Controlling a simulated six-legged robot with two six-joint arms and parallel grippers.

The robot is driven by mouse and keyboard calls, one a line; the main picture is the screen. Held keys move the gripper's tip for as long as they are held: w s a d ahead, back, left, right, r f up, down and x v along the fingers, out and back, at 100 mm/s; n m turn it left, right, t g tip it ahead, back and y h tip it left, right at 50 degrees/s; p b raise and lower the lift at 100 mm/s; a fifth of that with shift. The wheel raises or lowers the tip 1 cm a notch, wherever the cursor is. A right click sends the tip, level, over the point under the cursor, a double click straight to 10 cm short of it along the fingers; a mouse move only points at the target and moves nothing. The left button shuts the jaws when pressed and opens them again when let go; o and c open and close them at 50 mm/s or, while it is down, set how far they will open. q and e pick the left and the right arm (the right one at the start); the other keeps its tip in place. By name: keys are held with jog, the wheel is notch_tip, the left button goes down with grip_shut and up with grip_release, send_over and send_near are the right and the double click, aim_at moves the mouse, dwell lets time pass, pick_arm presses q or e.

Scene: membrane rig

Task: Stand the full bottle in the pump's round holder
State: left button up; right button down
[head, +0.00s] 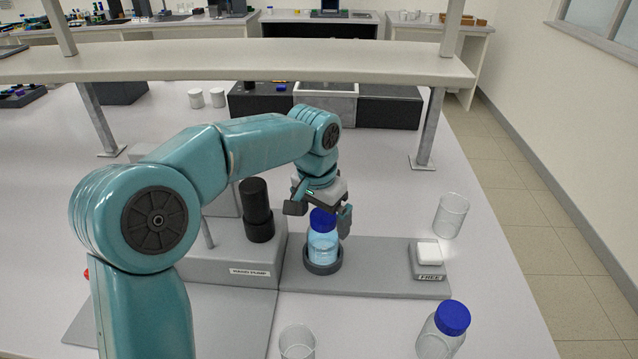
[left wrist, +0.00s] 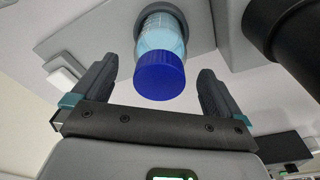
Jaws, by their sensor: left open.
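The full bottle (head: 322,245), with light blue liquid and a blue cap, stands upright in the dark round holder (head: 323,268) on the grey pump base (head: 380,277). In the left wrist view the bottle (left wrist: 160,60) shows between and beyond the fingers, its base within the dark ring. My left gripper (head: 318,215) is open around the cap's level, one finger on each side. In the left wrist view both fingers (left wrist: 160,85) stand apart from the bottle. The black pump handle (head: 257,210) rises from the hand pump block (head: 235,258) left of the bottle. My right gripper does not show.
A bottle with a blue cap (head: 443,330) stands at the front right. An empty beaker (head: 451,216) stands at the right, another (head: 297,342) at the front. A white button marked FREE (head: 429,253) sits on the base's right end. A shelf (head: 230,60) spans the back.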

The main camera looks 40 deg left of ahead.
pick_arm(q)
notch_tip(320, 180, up, 13)
jog(key=s+p, duration=0.1)
jog(key=shift+s+f, duration=0.15)
jog(key=shift+s, duration=0.15)
